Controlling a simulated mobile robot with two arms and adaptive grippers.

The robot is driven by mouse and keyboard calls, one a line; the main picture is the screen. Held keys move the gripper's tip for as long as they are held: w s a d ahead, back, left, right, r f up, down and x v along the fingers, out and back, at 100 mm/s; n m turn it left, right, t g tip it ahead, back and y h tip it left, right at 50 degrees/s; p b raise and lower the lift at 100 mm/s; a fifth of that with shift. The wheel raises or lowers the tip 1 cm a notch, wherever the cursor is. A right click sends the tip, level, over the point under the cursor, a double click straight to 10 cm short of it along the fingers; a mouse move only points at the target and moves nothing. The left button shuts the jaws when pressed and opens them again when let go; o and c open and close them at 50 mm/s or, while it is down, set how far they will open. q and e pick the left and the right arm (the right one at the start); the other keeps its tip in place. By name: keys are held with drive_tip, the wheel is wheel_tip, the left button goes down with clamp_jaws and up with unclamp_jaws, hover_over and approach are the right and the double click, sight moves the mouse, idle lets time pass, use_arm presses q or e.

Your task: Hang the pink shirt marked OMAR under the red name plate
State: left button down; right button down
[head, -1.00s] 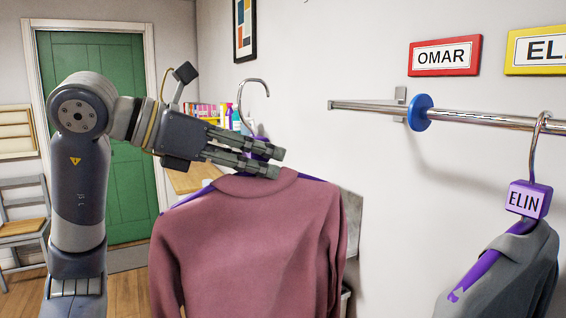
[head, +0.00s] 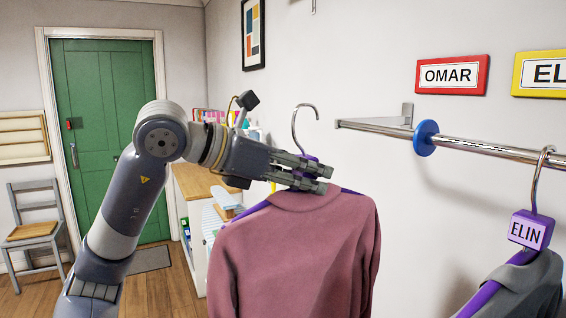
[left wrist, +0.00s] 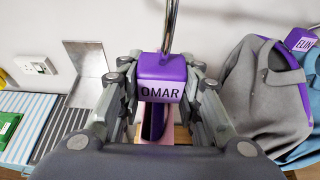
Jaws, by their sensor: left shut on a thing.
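The pink shirt (head: 298,250) hangs on a purple hanger with a silver hook (head: 300,128), below and left of the rail in the head view. My left gripper (head: 318,180) is shut on the hanger's purple block at the collar; in the left wrist view this block (left wrist: 161,78) reads OMAR between the fingers. The hook is free in the air, apart from the rail. The red name plate (head: 452,75) reading OMAR is on the wall above the left end of the rail (head: 480,146). My right gripper is not in view.
A blue disc (head: 425,138) sits on the rail, with bare rail to its left up to the bracket end. A grey garment (head: 525,285) on a purple ELIN hanger (head: 531,229) hangs right of the disc. A yellow plate (head: 538,74) is above it. A shelf unit stands behind my arm.

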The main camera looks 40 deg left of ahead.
use_arm(q)
drive_tip(key=w+d+p, duration=0.1)
drive_tip(key=w+p, duration=0.2)
drive_tip(key=w, duration=0.1)
drive_tip(key=w+d+p, duration=0.2)
drive_tip(key=w+p, duration=0.1)
drive_tip(key=w, duration=0.1)
drive_tip(key=w+d+p, duration=0.1)
drive_tip(key=w+p, duration=0.2)
drive_tip(key=w, duration=0.1)
drive_tip(key=shift+w+d+r+p, duration=0.3)
drive_tip(key=shift+w, duration=0.1)
drive_tip(key=shift+x, duration=1.2)
drive_tip(key=shift+f+b, duration=0.7)
drive_tip(key=shift+f, duration=0.1)
drive_tip(key=shift+f+b, duration=0.4)
drive_tip(key=shift+s+a, duration=0.1)
